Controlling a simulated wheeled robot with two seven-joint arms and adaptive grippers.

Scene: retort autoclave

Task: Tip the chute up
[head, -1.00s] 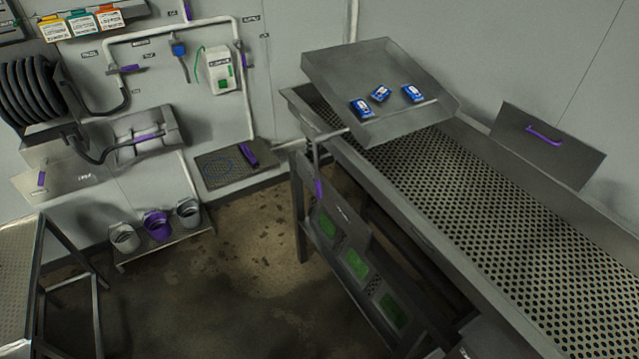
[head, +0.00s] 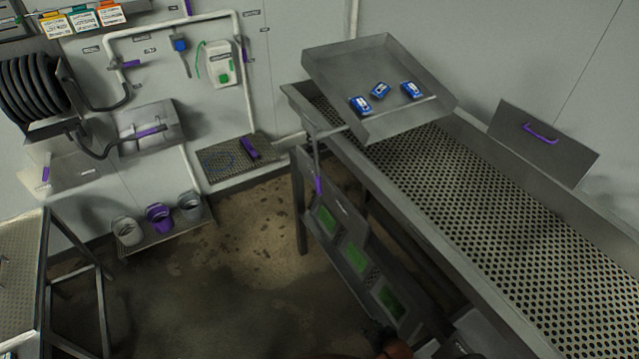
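The chute (head: 335,70) is a grey metal tray with raised sides, sitting at the far end of the perforated table and sloping. Part of my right gripper (head: 392,344) shows dark and reddish at the bottom edge, well below and apart from the purple grip. It is mostly cut off, so its fingers cannot be made out. My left gripper is out of view.
The perforated table (head: 500,210) runs from the chute to the lower right. A panel with green windows (head: 355,258) hangs along its left side. A metal stand (head: 40,270) is at the lower left, and buckets (head: 158,218) stand on a wall shelf. Open floor (head: 240,260) lies between.

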